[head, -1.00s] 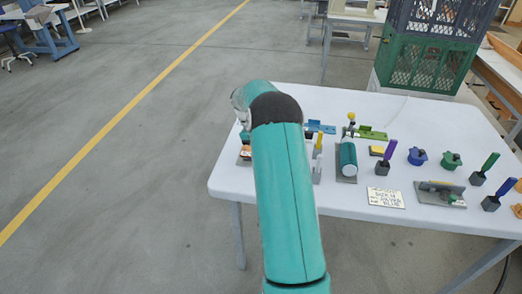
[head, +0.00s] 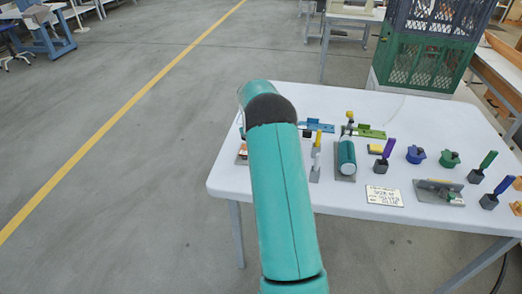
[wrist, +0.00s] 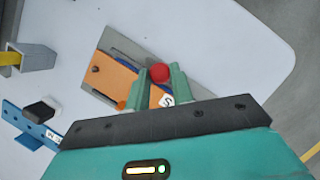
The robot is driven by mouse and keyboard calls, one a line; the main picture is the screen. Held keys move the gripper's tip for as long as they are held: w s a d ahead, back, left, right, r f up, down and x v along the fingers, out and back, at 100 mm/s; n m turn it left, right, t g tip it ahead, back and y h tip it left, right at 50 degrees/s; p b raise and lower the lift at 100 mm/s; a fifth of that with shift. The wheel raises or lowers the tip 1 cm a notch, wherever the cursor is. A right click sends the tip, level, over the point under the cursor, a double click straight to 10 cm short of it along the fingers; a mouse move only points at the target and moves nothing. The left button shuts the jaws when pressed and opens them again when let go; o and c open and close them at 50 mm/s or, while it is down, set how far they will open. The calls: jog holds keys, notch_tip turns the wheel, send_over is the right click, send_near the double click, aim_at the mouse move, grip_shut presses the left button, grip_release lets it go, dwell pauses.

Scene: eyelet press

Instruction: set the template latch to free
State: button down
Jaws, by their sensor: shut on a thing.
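In the wrist view, my gripper (wrist: 159,76) has its two green fingers closed on a small red knob (wrist: 160,72), which shows between the fingertips. The knob stands over an orange plate (wrist: 117,75) on a grey base (wrist: 117,44), which I take to be the template and its latch. In the head view, my arm hides the gripper and most of this fixture.
The white table (head: 225,180) holds a blue bar fixture (head: 318,126), a green bar fixture (head: 370,132), a teal cylinder (head: 347,156), a lettered card (head: 384,196) and several handled tools to the right. A grey holder (wrist: 36,57) shows in the wrist view. Green crates (head: 425,62) stand behind.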

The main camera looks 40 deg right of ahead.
jog(key=c, duration=1.2)
grip_release()
jog(key=shift+r, duration=0.1)
jog(key=v, duration=1.3)
jog(key=shift+w+r, duration=0.2)
jog(key=shift+r, duration=0.1)
